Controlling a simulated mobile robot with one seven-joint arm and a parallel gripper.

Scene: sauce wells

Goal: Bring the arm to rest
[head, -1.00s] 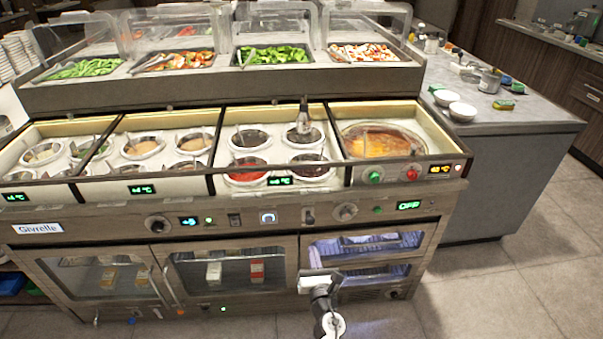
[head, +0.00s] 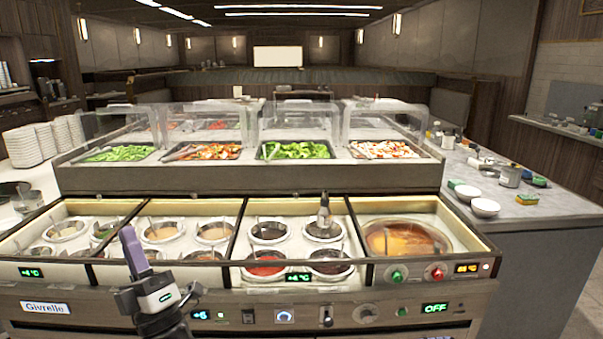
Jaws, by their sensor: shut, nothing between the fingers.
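My gripper (head: 129,236) is in the lower left of the head view, with its purple-grey fingers pointing up. It is shut and holds nothing. In the picture it overlaps the front edge of the sauce counter (head: 190,272), in front of the left wells. I cannot tell how far it is from the counter edge. My wrist shows just below the fingers, and the rest of my arm runs out of the bottom of the view.
A heated pan (head: 405,240) is at right. Clear guards (head: 385,122) cover the food trays behind. A side counter with white bowls (head: 485,207) stands at right.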

